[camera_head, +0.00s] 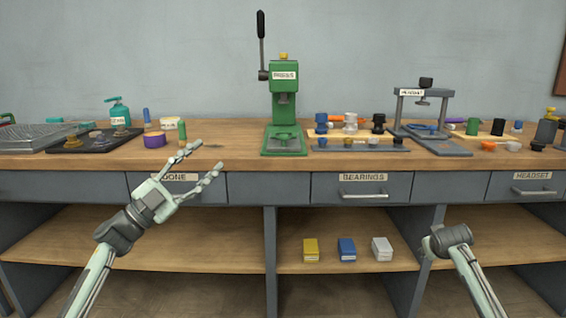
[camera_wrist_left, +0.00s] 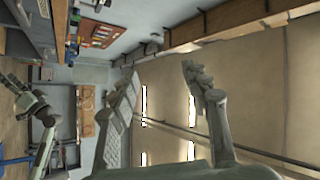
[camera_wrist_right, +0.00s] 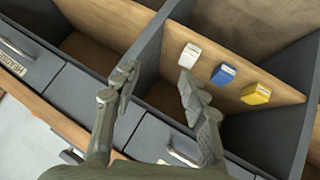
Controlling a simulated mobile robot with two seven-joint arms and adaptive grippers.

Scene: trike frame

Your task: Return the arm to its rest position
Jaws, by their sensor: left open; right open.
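My left gripper (camera_head: 207,163) is open and empty in the head view. It is in front of the bench's left drawers, its fingers pointing up and right near the bench's front edge. Its two spread fingers also show in the left wrist view (camera_wrist_left: 160,85), with nothing between them. In the head view my right arm (camera_head: 450,240) comes in low at the right, and its fingers are not visible there. In the right wrist view my right gripper (camera_wrist_right: 155,85) is open and empty, with the bench's drawers and shelf beyond it.
A wooden workbench (camera_head: 230,157) spans the view. A green press (camera_head: 284,100), a second press frame (camera_head: 425,100), a dark tray (camera_head: 95,142) and small parts stand on it. Yellow (camera_head: 311,250), blue (camera_head: 346,250) and white (camera_head: 382,249) boxes sit on the shelf below.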

